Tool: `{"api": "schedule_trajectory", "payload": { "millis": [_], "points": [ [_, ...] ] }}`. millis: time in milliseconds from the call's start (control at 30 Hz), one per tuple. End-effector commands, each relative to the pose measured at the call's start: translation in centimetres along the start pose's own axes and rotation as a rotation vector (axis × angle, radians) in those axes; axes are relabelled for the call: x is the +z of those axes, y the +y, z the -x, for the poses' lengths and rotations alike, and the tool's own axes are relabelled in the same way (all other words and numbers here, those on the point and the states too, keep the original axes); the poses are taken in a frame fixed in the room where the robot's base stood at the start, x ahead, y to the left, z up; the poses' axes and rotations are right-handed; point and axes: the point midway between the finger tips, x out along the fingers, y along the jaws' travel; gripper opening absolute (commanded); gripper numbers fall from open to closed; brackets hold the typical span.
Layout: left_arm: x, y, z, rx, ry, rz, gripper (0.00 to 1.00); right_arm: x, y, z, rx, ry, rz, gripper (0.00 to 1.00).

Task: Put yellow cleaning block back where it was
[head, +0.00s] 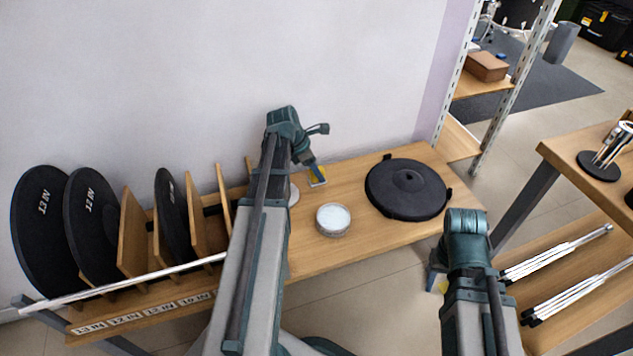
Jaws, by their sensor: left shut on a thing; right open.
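My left gripper (316,174) reaches over the back of the wooden bench, near the wall. The gripper hides most of the block, and I cannot tell if the block touches the bench. My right gripper (437,282) is open, low in front of the bench's right end and partly hidden by its own arm.
The wooden bench (390,234) bears a round clear dish (333,220) and a black round pad (408,188). Black discs (42,222) stand in a slotted rack at left. A second table (567,160) stands at right.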

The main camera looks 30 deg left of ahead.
Motion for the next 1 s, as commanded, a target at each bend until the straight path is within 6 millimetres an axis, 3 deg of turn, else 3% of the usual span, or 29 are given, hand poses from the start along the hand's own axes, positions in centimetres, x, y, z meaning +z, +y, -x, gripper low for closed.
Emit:
{"api": "schedule_trajectory", "payload": {
  "millis": [300,700,733,900,1000],
  "points": [
    [-1.4,0.1,-3.4,0.000,0.000,0.000,0.00,-0.3,-0.5,-3.7,-0.004,0.002,0.006,0.50],
    [-1.5,0.1,-3.6,0.000,0.000,0.000,0.00,-0.3,-0.5,-3.9,-0.005,0.002,0.006,0.50],
    [-1.5,0.1,-3.6,0.000,0.000,0.000,0.46,-0.3,-0.5,-3.8,-0.005,0.002,0.006,0.50],
    [-1.5,0.1,-3.5,0.000,0.000,0.000,0.74,-0.3,-0.5,-3.7,-0.005,0.002,0.006,0.50],
    [-1.5,0.1,-3.5,0.000,0.000,0.000,0.74,-0.3,-0.5,-3.7,-0.005,0.002,0.006,0.50]
  ]
}}
